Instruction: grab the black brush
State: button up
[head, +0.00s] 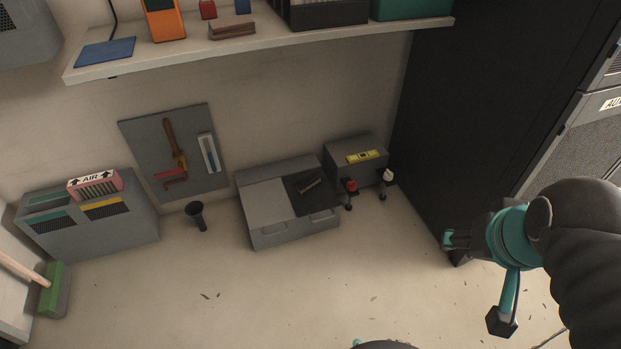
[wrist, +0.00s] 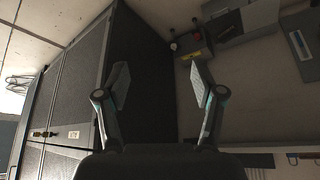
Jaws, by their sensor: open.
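A small dark brush-like object (head: 308,185) lies on a black mat (head: 299,201) on top of the low grey case (head: 267,227) in the head view. It looks like the black brush, but its details are too small to be sure. My gripper (head: 475,280) is open and empty at the right of the head view, well away from the case. Its two fingers (wrist: 160,85) stand wide apart in the wrist view, with the dark cabinet and floor beyond.
A black cabinet (head: 450,110) stands close to my gripper. A grey box (head: 343,150) with a yellow level (head: 362,156) is beside the case. A shelf (head: 270,50) overhangs the wall. A black cup-like object (head: 197,215) stands left of the case. The floor in front is mostly clear.

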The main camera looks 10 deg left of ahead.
aim_at(312, 177)
jog(key=u, duration=0.3)
jog(key=i, duration=1.1)
jog(key=u, duration=1.9)
